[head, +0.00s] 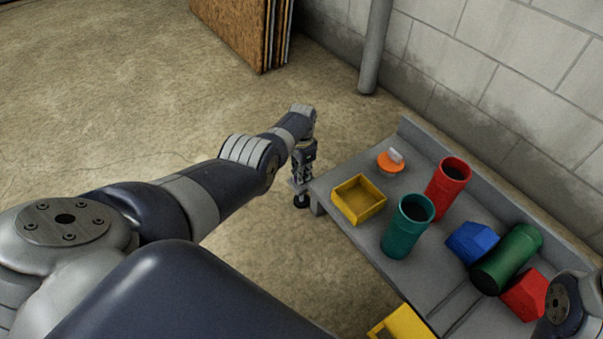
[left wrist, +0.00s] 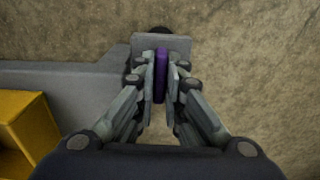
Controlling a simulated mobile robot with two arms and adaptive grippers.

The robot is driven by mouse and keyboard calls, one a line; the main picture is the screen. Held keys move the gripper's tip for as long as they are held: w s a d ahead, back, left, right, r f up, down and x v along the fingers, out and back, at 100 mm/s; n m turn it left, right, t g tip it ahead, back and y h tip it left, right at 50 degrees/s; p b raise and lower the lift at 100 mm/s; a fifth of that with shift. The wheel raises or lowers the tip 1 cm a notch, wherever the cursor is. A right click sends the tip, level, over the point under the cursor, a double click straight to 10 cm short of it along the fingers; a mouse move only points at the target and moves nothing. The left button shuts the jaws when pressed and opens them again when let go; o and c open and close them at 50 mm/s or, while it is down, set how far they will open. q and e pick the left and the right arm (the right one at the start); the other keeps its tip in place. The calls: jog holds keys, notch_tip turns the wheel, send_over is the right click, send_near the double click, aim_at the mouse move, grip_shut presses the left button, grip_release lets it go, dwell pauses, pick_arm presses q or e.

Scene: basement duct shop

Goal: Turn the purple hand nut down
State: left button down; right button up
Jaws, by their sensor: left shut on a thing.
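The purple hand nut (left wrist: 160,78) shows edge-on as a narrow upright purple strip in the left wrist view. My left gripper (left wrist: 161,76) is shut on it, with one finger pad on each side. A grey plate (left wrist: 178,44) lies just beyond the nut, at the end of the grey bench. In the head view my left gripper (head: 301,178) points down at the bench's near left corner. The nut is hidden there. A dark round part (head: 301,202) shows just below the gripper. My right gripper is out of view.
The grey bench (head: 365,245) holds a yellow bin (head: 349,214), green and red open cylinders (head: 400,238) (head: 457,172), an orange disc-shaped thing (head: 388,165), and blue, green and red pieces at right. Bare floor (head: 130,100) is clear left of the bench.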

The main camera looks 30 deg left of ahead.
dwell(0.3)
pick_arm(q)
jog(key=c, duration=1.7)
grip_release()
jog(key=shift+r, duration=0.15)
jog(key=shift+r, duration=3.85)
jog(key=shift+w, duration=0.1)
